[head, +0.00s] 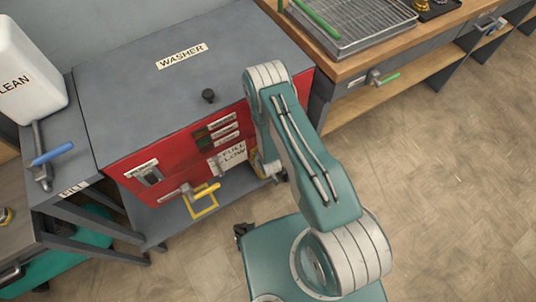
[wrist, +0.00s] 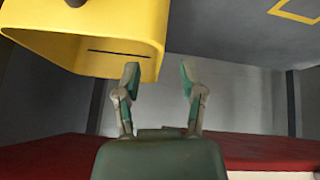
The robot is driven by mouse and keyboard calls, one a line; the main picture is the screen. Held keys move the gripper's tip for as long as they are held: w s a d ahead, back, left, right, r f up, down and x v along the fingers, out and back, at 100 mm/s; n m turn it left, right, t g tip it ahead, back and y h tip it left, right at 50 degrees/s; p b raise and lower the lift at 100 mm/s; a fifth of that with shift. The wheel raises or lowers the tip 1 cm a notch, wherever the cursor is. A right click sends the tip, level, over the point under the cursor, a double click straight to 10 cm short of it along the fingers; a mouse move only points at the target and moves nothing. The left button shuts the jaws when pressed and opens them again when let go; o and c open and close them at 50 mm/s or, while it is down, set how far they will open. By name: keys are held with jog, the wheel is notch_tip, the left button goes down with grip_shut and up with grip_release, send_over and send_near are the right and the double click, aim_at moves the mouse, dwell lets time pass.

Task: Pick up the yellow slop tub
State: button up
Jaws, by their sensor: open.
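The yellow slop tub (wrist: 85,25) fills the upper left of the wrist view, cut off by the frame edge. A thin dark line runs across it near its lower edge. My gripper (wrist: 158,80) is open in the wrist view, with nothing between its fingers. Its left fingertip overlaps the tub's lower right corner in the picture; I cannot tell whether they touch. In the head view my arm hides most of the gripper and tub; only a small yellow patch (head: 254,160) shows beside the arm.
The red-fronted washer (head: 195,70) stands beside my arm. A yellow square outline (head: 204,202) lies on the grey shelf below its front, near a tap-like fitting (head: 180,192). A white jug (head: 25,75) stands at left. A wire tray (head: 350,20) sits on the bench; floor at right is clear.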

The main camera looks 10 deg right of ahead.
jog(key=x, duration=0.6)
jog(key=shift+a, duration=0.1)
jog(key=shift+r, duration=0.1)
